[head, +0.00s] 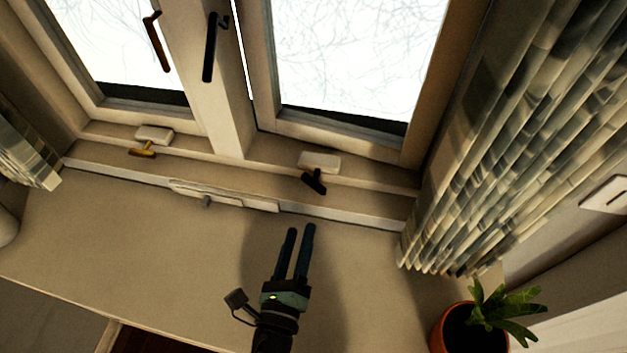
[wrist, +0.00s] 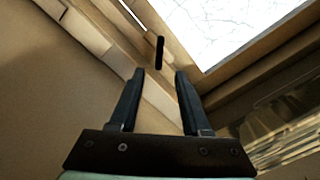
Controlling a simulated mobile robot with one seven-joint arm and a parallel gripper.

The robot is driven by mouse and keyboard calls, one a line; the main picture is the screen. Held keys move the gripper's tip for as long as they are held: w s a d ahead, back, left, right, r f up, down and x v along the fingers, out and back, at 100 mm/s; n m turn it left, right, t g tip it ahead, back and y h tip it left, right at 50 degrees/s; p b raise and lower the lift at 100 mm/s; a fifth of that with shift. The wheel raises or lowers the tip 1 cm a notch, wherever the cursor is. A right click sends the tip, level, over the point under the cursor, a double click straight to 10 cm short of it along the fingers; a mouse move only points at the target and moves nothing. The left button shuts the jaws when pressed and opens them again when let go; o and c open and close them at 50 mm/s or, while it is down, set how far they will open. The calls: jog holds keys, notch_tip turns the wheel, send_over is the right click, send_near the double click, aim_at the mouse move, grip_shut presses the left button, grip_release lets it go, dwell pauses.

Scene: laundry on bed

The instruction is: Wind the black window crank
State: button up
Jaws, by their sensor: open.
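The black window crank (head: 314,182) sits on the lower window frame under the right-hand pane, on a pale mount (head: 319,162). In the wrist view a black bar that looks like the crank (wrist: 159,52) shows just beyond and between my fingertips. My gripper (head: 300,229) is over the sill, on the near side of the crank and a little below it in the head view. Its two dark fingers (wrist: 160,72) are apart with nothing between them. They point toward the window, and a gap shows between them and the crank.
A brown crank (head: 142,152) sits on the frame at left. A brown handle (head: 156,42) and a black handle (head: 210,48) are higher up. A patterned curtain (head: 510,140) hangs at right, above a potted plant (head: 470,325). The sill (head: 130,235) left of my gripper is clear.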

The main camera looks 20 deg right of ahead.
aim_at(312, 187)
jog(key=x, duration=1.2)
jog(key=shift+w+d, duration=0.2)
jog(key=shift+w, duration=0.15)
grip_shut()
